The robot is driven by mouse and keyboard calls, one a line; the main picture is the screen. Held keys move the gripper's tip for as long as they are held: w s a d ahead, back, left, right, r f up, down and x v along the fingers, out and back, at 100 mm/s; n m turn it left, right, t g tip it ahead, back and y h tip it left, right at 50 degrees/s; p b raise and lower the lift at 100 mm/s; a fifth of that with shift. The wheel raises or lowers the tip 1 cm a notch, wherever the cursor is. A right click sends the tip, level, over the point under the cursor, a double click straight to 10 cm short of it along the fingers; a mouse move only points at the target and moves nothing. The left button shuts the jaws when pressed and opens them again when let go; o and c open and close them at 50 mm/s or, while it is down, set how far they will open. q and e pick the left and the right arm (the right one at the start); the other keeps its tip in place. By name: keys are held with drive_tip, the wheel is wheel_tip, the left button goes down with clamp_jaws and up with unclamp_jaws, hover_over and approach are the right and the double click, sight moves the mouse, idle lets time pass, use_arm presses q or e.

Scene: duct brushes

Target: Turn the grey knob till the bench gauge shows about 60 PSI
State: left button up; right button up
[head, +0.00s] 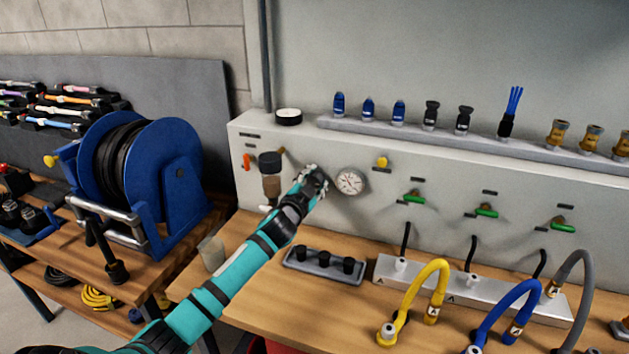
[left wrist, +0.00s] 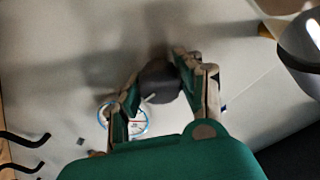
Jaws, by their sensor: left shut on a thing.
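My left gripper (head: 313,178) is at the front of the grey bench panel, just left of the bench gauge. In the left wrist view its two fingers (left wrist: 157,68) are shut on the dark grey knob (left wrist: 160,84), one on each side. The knob is hidden behind the gripper in the head view. The round white bench gauge (head: 350,182) is uncovered in the head view, but its needle and numbers are too small to read surely. The gauge (left wrist: 139,122) is partly covered by a finger in the left wrist view. My right gripper is not in view.
A filter unit (head: 270,178) with a dark top stands out from the panel left of my gripper. Green-handled valves (head: 413,198) are to the right. A blue reel (head: 150,175) stands left.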

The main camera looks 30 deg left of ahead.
use_arm(q)
drive_tip(key=o, duration=1.2)
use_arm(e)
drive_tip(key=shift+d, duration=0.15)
use_arm(q)
drive_tip(key=shift+s, duration=0.1)
drive_tip(key=v, duration=1.2)
